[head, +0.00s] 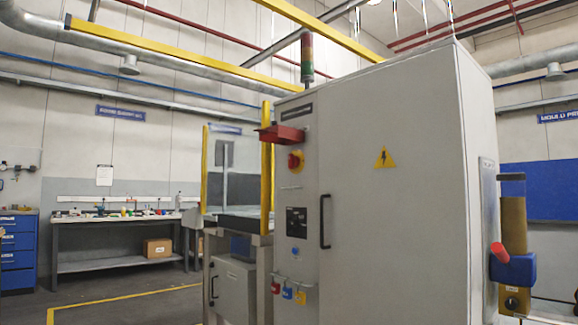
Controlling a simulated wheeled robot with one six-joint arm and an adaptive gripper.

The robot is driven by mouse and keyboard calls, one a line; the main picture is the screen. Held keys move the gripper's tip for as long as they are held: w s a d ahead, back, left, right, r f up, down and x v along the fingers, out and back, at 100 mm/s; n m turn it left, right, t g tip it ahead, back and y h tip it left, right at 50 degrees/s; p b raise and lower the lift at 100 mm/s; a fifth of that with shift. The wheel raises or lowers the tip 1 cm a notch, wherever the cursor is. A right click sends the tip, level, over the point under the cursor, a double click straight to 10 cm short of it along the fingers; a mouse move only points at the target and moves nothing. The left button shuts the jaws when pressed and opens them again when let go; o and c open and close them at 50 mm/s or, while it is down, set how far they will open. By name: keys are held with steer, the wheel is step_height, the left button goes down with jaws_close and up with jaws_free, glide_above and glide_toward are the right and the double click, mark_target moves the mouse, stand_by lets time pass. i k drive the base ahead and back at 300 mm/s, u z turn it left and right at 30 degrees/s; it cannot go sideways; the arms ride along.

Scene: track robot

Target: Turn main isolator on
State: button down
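A red rotary knob on a yellow plate (295,161) sits on the front left panel of a tall grey cabinet (390,230). It looks like the main isolator. The knob's position and any marking on it are too small to read. A red box-like piece (282,135) sticks out just above it. Below the knob are a small dark panel (297,221) and a blue button (295,251). My gripper is not in this view.
The cabinet door has a black vertical handle (325,221) and a yellow warning triangle (385,157). Coloured tags (288,292) hang low on the panel. A blue bracket with a red cylinder (512,265) projects from the cabinet's right side. A workbench (115,222) stands back left; floor shows before it.

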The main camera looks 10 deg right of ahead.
mark_target(294, 161)
steer(key=u, duration=0.4)
steer(key=i, duration=2.1)
steer(key=z, duration=0.2)
